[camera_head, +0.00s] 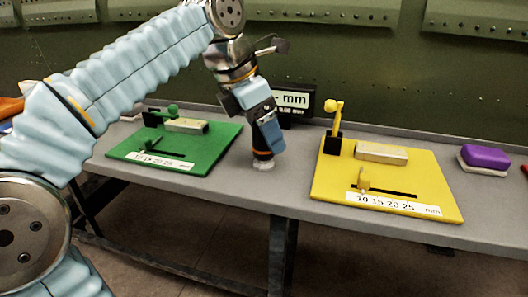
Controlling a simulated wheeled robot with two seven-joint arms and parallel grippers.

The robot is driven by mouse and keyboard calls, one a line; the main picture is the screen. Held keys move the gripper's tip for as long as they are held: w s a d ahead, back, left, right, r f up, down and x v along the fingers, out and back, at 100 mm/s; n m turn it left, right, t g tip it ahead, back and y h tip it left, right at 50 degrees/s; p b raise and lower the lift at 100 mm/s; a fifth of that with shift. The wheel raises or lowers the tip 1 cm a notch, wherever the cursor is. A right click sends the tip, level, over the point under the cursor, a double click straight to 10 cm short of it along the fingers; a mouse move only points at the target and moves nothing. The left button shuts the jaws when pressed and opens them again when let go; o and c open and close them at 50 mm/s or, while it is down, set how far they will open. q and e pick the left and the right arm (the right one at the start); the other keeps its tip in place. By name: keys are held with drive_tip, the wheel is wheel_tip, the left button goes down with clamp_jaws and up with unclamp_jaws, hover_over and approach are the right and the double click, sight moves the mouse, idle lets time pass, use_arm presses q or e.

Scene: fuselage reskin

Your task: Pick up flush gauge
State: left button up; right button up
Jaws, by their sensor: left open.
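A small dark upright piece with an orange band and a pale round foot, which looks like the flush gauge (263,161), stands on the grey bench between the green and yellow boards. My left gripper (262,138) reaches down from above, with its fingers right at the top of this piece. The jaws are open, and the fingers hide the upper part of the piece. I cannot tell whether they touch it. My right gripper is not in view.
A green board (200,157) and a yellow board (335,178) carry fixtures and mm scales. A black mm display (300,102) stands behind the gripper. A purple-topped block (486,157) lies at the right. The green riveted panel (400,75) rises behind the bench (285,185).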

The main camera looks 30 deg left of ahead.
use_arm(q)
drive_tip(key=shift+x, duration=0.8)
drive_tip(key=c, duration=1.2)
drive_tip(key=shift+r, duration=0.1)
drive_tip(key=shift+c, duration=0.4)
drive_tip(key=shift+r, duration=0.1)
